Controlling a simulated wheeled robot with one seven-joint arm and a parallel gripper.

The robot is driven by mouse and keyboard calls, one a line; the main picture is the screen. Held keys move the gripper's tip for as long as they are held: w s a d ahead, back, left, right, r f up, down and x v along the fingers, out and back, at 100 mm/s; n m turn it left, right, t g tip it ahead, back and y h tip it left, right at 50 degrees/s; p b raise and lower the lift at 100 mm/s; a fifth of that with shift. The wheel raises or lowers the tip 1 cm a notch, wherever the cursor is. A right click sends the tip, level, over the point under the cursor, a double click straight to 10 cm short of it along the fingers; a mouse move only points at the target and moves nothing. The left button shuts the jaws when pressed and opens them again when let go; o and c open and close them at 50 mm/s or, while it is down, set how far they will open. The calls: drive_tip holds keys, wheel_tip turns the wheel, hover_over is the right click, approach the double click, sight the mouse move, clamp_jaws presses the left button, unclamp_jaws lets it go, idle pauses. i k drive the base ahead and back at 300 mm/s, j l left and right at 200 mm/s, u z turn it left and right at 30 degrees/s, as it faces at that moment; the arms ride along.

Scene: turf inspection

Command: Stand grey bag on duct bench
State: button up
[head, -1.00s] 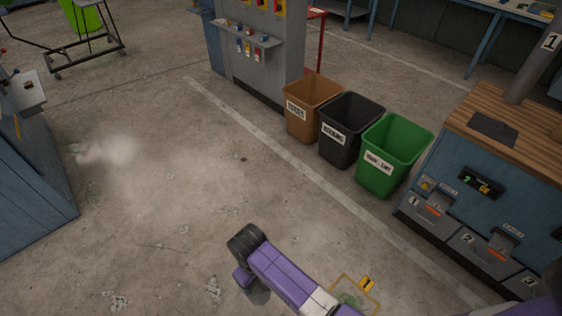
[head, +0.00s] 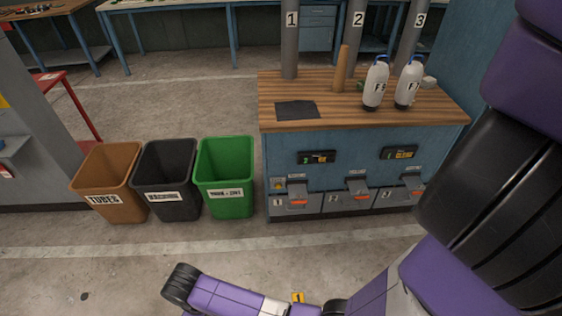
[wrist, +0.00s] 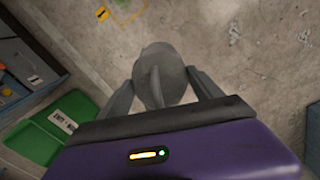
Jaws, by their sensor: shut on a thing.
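The grey bag (wrist: 158,78) is between the fingers of my gripper (wrist: 165,88) in the wrist view, with the floor below it. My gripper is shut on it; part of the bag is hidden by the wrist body. The bag and the gripper do not show clearly in the head view. The duct bench (head: 290,122) stands right of centre in the head view, with a wooden top, a blue front and numbered grey pipes rising from it.
Brown (head: 112,185), black (head: 168,180) and green (head: 226,178) bins stand left of the bench. The mat and the wood around it are clear.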

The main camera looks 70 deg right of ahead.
sight(440, 107)
drive_tip(key=z, duration=1.35)
